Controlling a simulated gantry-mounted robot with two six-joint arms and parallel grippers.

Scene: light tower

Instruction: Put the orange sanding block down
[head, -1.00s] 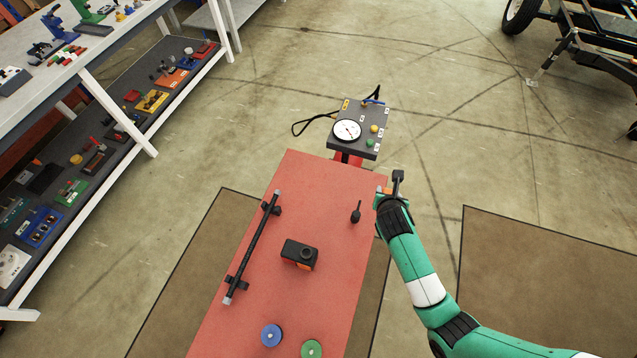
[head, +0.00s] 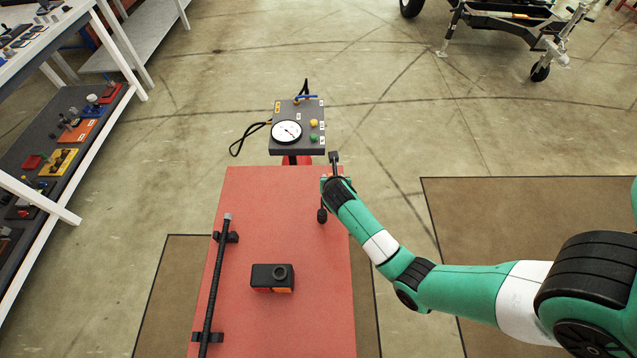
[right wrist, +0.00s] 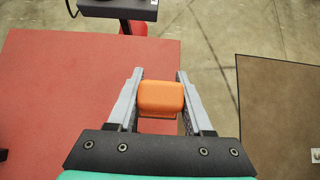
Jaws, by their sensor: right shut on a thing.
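The orange sanding block (right wrist: 160,98) sits between the two grey fingers of my right gripper (right wrist: 159,90) in the right wrist view. The gripper is shut on it, over the right part of the red table top (right wrist: 60,90). In the head view my right gripper (head: 328,178) is near the far right corner of the red table (head: 270,210); the block is mostly hidden there by the wrist. Whether the block touches the table I cannot tell. My left gripper is not in view.
A black and orange device (head: 272,278) lies mid-table. A small black upright item (head: 322,215) stands just below my wrist. A black bar (head: 214,290) in brackets runs along the left edge. A gauge box (head: 298,128) stands beyond the far edge. The table's far left area is clear.

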